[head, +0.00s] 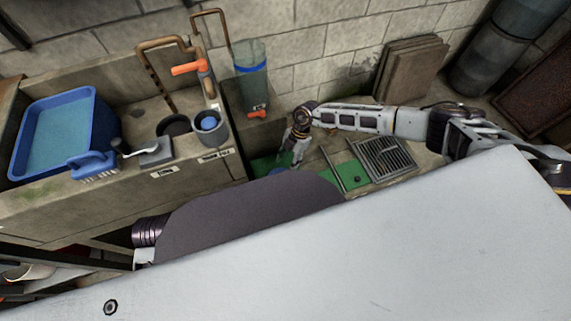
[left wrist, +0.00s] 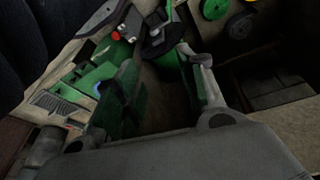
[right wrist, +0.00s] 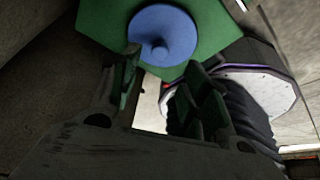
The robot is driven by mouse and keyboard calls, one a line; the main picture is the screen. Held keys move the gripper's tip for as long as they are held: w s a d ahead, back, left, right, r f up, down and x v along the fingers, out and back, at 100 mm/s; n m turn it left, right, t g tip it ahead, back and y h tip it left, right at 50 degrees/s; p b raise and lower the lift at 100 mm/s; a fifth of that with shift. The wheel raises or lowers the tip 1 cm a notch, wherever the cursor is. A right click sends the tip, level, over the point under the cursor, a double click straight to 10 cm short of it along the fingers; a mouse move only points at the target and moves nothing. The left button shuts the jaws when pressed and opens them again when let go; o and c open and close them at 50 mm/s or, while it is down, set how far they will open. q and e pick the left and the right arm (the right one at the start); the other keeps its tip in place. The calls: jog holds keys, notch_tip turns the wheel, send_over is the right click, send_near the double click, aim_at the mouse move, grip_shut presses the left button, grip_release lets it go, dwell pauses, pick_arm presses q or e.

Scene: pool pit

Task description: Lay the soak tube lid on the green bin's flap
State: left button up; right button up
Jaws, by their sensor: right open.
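The soak tube lid is a round blue disc (right wrist: 175,30) with a small knob. In the right wrist view it lies flat on a green panel (right wrist: 105,25), which looks like the green bin's flap. In the head view the lid's blue edge (head: 278,171) shows on the green surface (head: 262,165), partly hidden by my own body. My right gripper (right wrist: 160,82) is open and empty, close to the lid with its fingers apart from it. It also shows in the head view (head: 296,160). My left gripper (left wrist: 163,85) is open and empty, and hidden in the head view.
A concrete counter at the left holds a blue tub (head: 65,130), a blue brush (head: 92,164), a scraper (head: 155,152) and a grey holder (head: 210,128). A clear tube with a blue band (head: 250,80) stands by the wall. A metal grate (head: 385,158) lies right of my right gripper.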

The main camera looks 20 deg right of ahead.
pick_arm(q)
jog(key=shift+s+a+f+p, duration=0.15)
jog(key=shift+f+p, duration=0.25)
jog(key=shift+f, duration=0.5)
pick_arm(e)
jog(key=v, duration=0.3)
jog(key=shift+r, duration=0.15)
pick_arm(q)
jog(key=shift+w+r, duration=0.15)
jog(key=shift+w, duration=0.15)
